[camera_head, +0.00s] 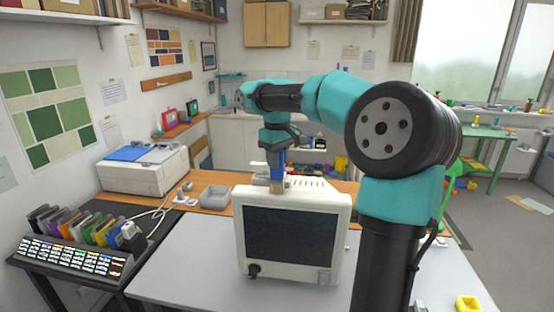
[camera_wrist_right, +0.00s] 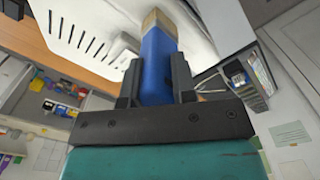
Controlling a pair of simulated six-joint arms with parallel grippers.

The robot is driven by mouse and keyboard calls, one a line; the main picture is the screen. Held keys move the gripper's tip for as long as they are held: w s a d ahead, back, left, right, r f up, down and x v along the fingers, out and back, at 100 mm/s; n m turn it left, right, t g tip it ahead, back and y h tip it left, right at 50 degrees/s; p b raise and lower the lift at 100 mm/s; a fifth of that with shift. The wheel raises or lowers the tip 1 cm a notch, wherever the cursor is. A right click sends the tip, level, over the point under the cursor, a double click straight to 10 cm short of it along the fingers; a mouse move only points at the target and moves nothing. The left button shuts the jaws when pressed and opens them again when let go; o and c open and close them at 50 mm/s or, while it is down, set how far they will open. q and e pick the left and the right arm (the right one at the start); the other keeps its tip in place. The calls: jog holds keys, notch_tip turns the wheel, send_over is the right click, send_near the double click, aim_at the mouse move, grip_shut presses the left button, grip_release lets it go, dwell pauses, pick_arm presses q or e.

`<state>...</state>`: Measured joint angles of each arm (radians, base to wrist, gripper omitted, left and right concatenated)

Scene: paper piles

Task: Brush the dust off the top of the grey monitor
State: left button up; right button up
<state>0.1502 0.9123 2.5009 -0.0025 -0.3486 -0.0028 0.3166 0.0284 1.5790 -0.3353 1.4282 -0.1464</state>
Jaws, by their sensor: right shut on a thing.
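The grey monitor (camera_head: 292,238), an off-white box with a dark screen, stands upright on the grey table and faces me. Its slotted top (camera_wrist_right: 85,30) fills the upper part of the right wrist view. My right gripper (camera_head: 277,166) is above the monitor's top, pointing down. It is shut on a brush with a blue handle (camera_wrist_right: 158,62) and tan bristles (camera_wrist_right: 157,20). The bristles (camera_head: 277,186) are at the monitor's top edge; I cannot tell whether they press on it. I cannot make out dust. My left gripper is not in view.
A grey tray (camera_head: 216,198) and a white printer (camera_head: 143,170) are left of the monitor. A rack of coloured folders (camera_head: 92,228) stands at the far left. The grey table (camera_head: 190,262) is clear left of the monitor. A yellow block (camera_head: 468,304) lies at the front right.

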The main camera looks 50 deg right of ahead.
jog(key=shift+s+d, duration=0.3)
jog(key=shift+s, duration=0.2)
jog(key=shift+s+d, duration=0.25)
jog(key=shift+s, duration=0.2)
jog(key=shift+w+a+f, duration=0.1)
jog(key=shift+w+a, duration=0.2)
jog(key=shift+w, duration=0.25)
jog(key=shift+w+a, duration=0.3)
jog(key=shift+w, duration=0.2)
jog(key=shift+s, duration=0.1)
jog(key=shift+s+d, duration=0.3)
jog(key=shift+s, duration=0.2)
jog(key=shift+s+d, duration=0.3)
jog(key=shift+s, duration=0.2)
jog(key=shift+w, duration=0.1)
